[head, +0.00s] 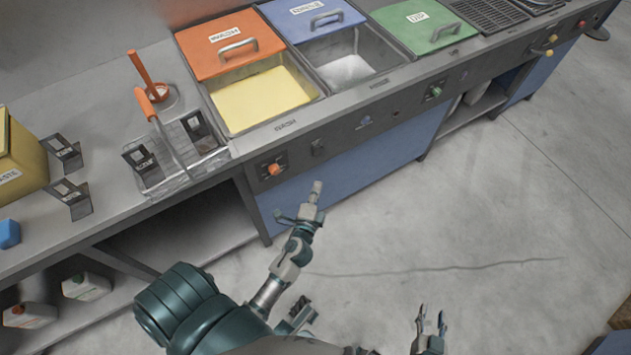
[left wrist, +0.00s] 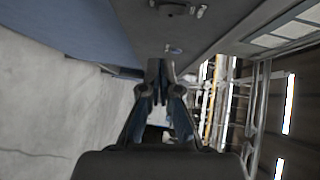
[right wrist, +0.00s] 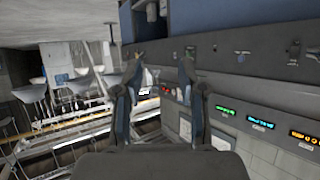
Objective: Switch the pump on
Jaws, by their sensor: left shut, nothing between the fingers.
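The front panel (head: 345,132) of the counter carries an orange knob (head: 274,169) at the left, a small dark switch (head: 318,147) beside it, a blue mark (head: 365,122) and a green knob (head: 435,92) further right. I cannot read which control is marked for the pump. My left gripper (head: 317,188) is shut and empty, in front of and below the dark switch, seemingly apart from the panel. Its closed fingers (left wrist: 158,80) show in the left wrist view. My right gripper (head: 432,322) is open and empty, low over the floor; its spread fingers (right wrist: 158,72) show in the right wrist view.
An orange lid (head: 215,42), blue lid (head: 310,15) and green lid (head: 420,20) top the tanks; yellow liquid (head: 260,98) shows in one. A wire basket (head: 180,160) and yellow bin (head: 18,160) stand left. The floor (head: 470,220) in front is clear.

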